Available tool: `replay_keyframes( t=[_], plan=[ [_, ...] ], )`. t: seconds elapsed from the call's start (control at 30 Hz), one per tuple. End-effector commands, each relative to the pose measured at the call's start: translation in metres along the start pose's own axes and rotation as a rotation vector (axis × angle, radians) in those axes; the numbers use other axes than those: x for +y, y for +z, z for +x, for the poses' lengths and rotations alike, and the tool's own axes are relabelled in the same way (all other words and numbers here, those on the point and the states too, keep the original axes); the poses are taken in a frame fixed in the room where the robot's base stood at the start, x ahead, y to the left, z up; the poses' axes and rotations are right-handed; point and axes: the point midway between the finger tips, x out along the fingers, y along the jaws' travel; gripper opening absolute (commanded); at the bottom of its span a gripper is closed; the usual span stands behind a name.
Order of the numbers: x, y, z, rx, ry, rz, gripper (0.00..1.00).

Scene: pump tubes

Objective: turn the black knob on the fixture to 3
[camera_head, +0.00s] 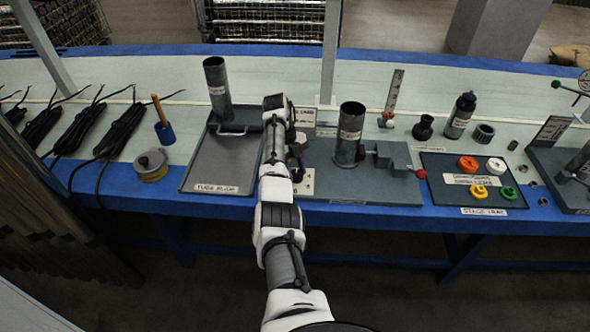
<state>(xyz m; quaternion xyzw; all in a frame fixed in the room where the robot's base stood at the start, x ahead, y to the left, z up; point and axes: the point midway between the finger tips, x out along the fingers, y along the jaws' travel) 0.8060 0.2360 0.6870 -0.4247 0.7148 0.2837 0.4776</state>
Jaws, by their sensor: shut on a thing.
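The fixture is a grey base plate (385,189) right of my arm, bearing an upright grey tube (350,125) and a clamp block (393,157) with a red-tipped handle. A pale dial plate (305,184) with dark marks sits at its left end, partly behind my arm. My gripper (297,170) is a small dark shape just above this plate, largely hidden by my forearm. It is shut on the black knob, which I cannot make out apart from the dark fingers. The knob's pointer and the number it faces are hidden.
Left of my arm is a grey tray (215,172) with a tall tube (217,88) behind it. A stage tray (440,190) with coloured rings lies to the right. Black cables, a yellow-based tape roll (151,165) and a black bottle (461,114) are also on the bench.

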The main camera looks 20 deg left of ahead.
Motion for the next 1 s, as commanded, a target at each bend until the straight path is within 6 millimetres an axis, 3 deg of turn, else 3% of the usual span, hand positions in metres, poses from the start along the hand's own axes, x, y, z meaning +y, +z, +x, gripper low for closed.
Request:
replay_keyframes(
  t=[0.4,0.43,0.6,0.87,1.0],
  plan=[
    [0.0,0.0,0.001,0.001,0.005,0.006,0.15],
    [0.0,0.0,0.001,0.001,0.005,0.006,0.39],
    [0.0,0.0,0.001,0.001,0.004,0.006,0.59],
    [0.0,0.0,0.0,0.0,0.003,0.006,0.59],
    [0.0,-0.001,-0.011,-0.001,0.003,0.006,0.59]
  ],
)
